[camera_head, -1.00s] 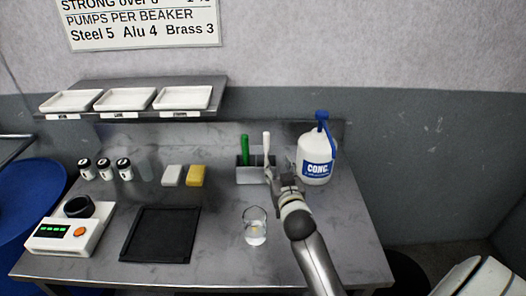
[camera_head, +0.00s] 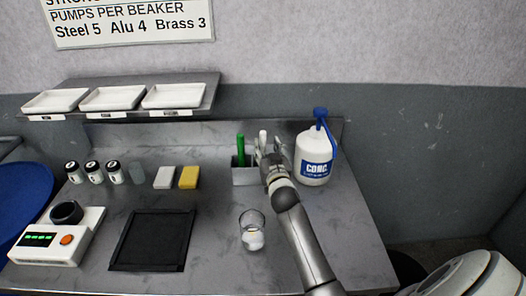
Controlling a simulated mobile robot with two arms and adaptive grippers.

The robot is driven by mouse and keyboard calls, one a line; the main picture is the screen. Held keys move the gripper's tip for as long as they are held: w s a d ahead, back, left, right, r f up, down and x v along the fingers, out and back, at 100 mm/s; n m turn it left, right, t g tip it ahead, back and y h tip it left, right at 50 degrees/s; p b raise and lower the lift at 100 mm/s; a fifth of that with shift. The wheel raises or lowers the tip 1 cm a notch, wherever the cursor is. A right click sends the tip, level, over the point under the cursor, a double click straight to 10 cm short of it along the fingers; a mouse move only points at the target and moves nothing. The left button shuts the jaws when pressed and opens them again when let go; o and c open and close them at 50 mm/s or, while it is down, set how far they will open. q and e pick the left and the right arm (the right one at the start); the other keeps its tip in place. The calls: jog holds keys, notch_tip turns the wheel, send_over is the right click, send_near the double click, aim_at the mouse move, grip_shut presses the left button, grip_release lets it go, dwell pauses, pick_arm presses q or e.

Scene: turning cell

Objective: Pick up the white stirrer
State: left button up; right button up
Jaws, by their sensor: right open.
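The white stirrer (camera_head: 263,138) stands upright in a small grey holder (camera_head: 243,176) at the back of the table. A green-handled tool (camera_head: 240,150) stands in the same holder to its left. My right gripper (camera_head: 264,153) is open at the stirrer's upper part, with its fingers overlapping the stirrer in the picture. I cannot tell whether they touch it. The stirrer's lower part is hidden by the gripper and the holder. My left gripper is not in view.
A white CONC. bottle (camera_head: 313,158) with a blue pump stands close to the right of my gripper. A glass beaker (camera_head: 252,232) stands in front. A black tray (camera_head: 152,240), a scale (camera_head: 52,240), a yellow block (camera_head: 189,177) and several small jars are to the left.

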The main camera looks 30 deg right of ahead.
aim_at(263, 140)
jog(key=w, duration=0.2)
jog(key=w+p, duration=0.1)
jog(key=shift+w+d+r, duration=0.2)
jog(key=shift+d+r, duration=0.15)
jog(key=shift+w+d, duration=0.25)
jog(key=shift+w, duration=0.25)
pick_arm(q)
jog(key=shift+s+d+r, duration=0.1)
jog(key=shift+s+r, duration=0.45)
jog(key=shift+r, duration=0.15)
pick_arm(e)
grip_shut()
